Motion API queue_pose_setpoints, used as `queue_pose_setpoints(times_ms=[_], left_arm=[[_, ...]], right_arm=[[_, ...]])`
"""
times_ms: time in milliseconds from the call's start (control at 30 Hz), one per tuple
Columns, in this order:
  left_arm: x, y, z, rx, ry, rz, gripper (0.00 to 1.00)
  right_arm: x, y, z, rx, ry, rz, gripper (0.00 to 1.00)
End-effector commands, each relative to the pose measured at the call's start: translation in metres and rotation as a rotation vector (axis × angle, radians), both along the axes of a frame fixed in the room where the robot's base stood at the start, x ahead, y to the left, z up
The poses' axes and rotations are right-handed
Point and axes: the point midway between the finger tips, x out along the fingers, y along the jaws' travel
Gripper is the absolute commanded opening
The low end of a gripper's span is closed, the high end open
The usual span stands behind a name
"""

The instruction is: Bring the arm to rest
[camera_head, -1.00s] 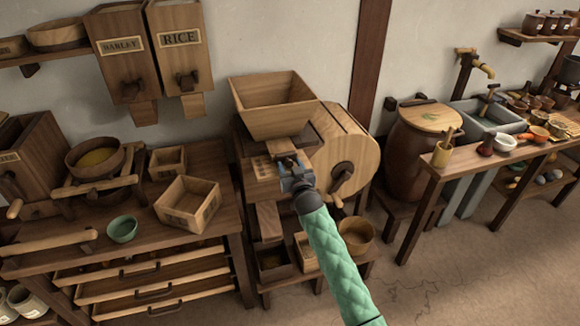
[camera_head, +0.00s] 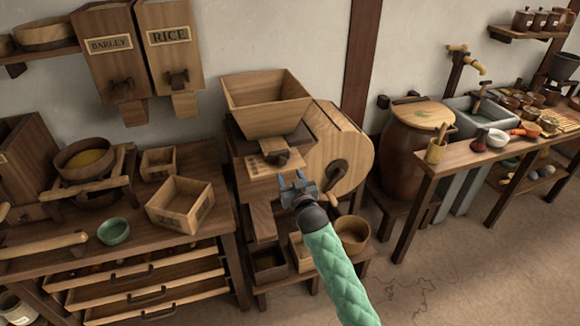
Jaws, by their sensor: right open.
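My right arm, in a green quilted sleeve, comes in from the bottom of the head view. Its right gripper (camera_head: 297,181) is open, with nothing seen between the fingers. It is in front of the wooden mill (camera_head: 335,150), just below a small wooden knob (camera_head: 273,153) on the mill's front. The fingertips look apart from the knob, though the depth gap is hard to tell. My left gripper does not show.
A square hopper (camera_head: 266,108) tops the mill. Boxes and a round tub (camera_head: 352,233) stand on the low shelf beneath. A workbench with an open box (camera_head: 180,204) and green bowl (camera_head: 113,231) is left. A barrel (camera_head: 408,150) is right. Floor at lower right is clear.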

Motion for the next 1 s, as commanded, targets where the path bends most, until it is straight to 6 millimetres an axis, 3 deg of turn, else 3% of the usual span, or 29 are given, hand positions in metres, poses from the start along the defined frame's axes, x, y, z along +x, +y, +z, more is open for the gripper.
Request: queue_pose_setpoints(times_ms=[167, 367, 500, 667, 867, 1000], left_arm=[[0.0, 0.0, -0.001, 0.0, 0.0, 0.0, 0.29], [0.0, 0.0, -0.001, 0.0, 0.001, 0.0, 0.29], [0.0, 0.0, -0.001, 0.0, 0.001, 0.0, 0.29], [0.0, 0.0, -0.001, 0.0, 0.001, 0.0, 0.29], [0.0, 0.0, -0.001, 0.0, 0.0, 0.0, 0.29], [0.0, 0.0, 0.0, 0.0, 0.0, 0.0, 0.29]], right_arm=[[0.0, 0.0, 0.0, -0.011, -0.002, 0.0, 0.5], [0.0, -0.007, -0.028, -0.104, 0.124, -0.033, 0.5], [-0.01, -0.017, -0.04, -0.182, 0.272, -0.057, 0.5], [-0.027, -0.035, -0.037, -0.24, 0.41, -0.077, 0.5], [-0.067, -0.06, -0.045, -0.289, 0.583, -0.087, 0.5], [-0.119, -0.08, -0.071, -0.312, 0.736, -0.081, 0.5]])
